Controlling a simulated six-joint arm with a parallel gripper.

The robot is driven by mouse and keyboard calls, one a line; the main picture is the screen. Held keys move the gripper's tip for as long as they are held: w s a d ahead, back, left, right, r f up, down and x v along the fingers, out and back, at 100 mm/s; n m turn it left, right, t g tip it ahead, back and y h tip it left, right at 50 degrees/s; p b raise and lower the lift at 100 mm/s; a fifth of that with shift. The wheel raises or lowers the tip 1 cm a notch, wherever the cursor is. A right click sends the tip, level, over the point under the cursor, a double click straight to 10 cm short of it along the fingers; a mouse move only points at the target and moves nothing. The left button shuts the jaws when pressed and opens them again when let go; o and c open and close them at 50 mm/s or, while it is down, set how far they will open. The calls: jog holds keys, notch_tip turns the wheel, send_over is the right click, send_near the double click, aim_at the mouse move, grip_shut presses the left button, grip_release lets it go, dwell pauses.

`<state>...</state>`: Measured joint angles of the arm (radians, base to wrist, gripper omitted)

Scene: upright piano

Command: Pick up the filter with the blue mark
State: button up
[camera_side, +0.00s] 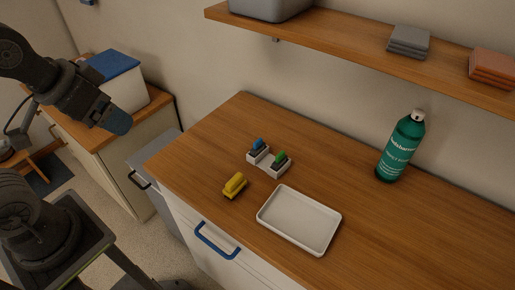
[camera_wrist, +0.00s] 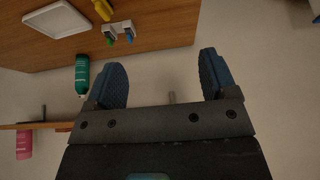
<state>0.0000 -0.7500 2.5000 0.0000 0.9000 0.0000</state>
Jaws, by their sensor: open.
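A small dark piece with a blue top (camera_side: 258,145), which I take for the blue-marked filter, sits in a white two-slot holder (camera_side: 265,163) on the wooden counter. A similar piece with a green top (camera_side: 280,158) sits in the other slot. A yellow piece (camera_side: 235,185) lies on the counter in front of the holder. In the wrist view the blue top (camera_wrist: 129,36) is small and far off. My gripper (camera_wrist: 163,62) is open and empty between its blue pads. In the side view my gripper (camera_side: 117,122) hangs left of the counter, well away from the holder.
A white tray (camera_side: 263,218) lies right of the yellow piece. A green bottle (camera_side: 401,147) stands at the back right, under a wall shelf (camera_side: 350,58) with folded cloths. A blue-lidded white box (camera_side: 130,92) stands on a side cabinet. The counter's right part is clear.

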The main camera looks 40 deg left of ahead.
jog(key=m+g, duration=0.6)
jog(key=m, duration=1.3)
send_over(258, 140)
jog(key=f, duration=1.5)
jog(key=shift+d, duration=0.4)
jog(key=shift+s+a+f, duration=0.1)
jog(key=shift+a+f, duration=0.1)
jog(key=shift+f, duration=1.2)
jog(key=shift+a+f, duration=0.15)
jog(key=shift+f, duration=1.2)
jog(key=c, duration=1)
